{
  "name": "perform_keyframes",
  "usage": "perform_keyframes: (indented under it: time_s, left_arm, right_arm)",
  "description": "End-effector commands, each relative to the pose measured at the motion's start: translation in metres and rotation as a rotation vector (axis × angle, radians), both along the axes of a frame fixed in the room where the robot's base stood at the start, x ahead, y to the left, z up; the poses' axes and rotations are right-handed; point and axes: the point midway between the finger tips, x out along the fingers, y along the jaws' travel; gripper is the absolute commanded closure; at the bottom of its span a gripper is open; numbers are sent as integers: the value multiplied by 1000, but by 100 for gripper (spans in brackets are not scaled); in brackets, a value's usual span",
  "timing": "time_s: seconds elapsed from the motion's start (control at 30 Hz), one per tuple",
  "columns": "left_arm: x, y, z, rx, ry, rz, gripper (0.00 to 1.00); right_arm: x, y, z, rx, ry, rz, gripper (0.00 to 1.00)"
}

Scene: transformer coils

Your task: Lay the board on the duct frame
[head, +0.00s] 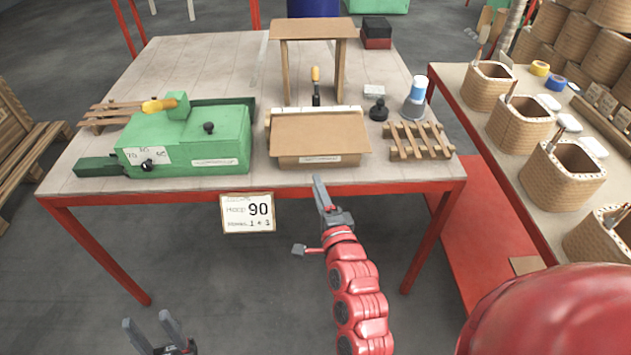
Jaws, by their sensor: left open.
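A flat brown board (321,131) lies on a low cardboard-coloured box (318,160) at the table's front edge, tilted slightly towards me. A slatted wooden frame (420,140), which may be the duct frame, lies to its right. A similar slatted piece (108,113) lies at the left, partly behind the green machine. I cannot tell which is the duct frame. My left gripper (147,319) is open and empty, low in front of the table. My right gripper (320,182) is just in front of the table edge, below the box; its fingers overlap, and it holds nothing visible.
A tall wooden stand (313,30) rises behind the box. The back left of the table is clear.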

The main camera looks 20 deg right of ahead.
Motion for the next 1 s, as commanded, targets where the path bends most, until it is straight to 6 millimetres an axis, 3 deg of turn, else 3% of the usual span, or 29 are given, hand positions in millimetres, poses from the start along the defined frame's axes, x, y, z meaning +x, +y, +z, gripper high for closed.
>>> perform_keyframes:
  time_s: [0.17, 1.0]
  left_arm:
    - [0, 0, -1, 0, 0, 0, 50]
    - [0, 0, 36, 0, 0, 0, 50]
  right_arm:
    - [-16, 1, -1, -1, 2, 1, 62]
    - [-72, 4, -1, -2, 1, 0, 62]
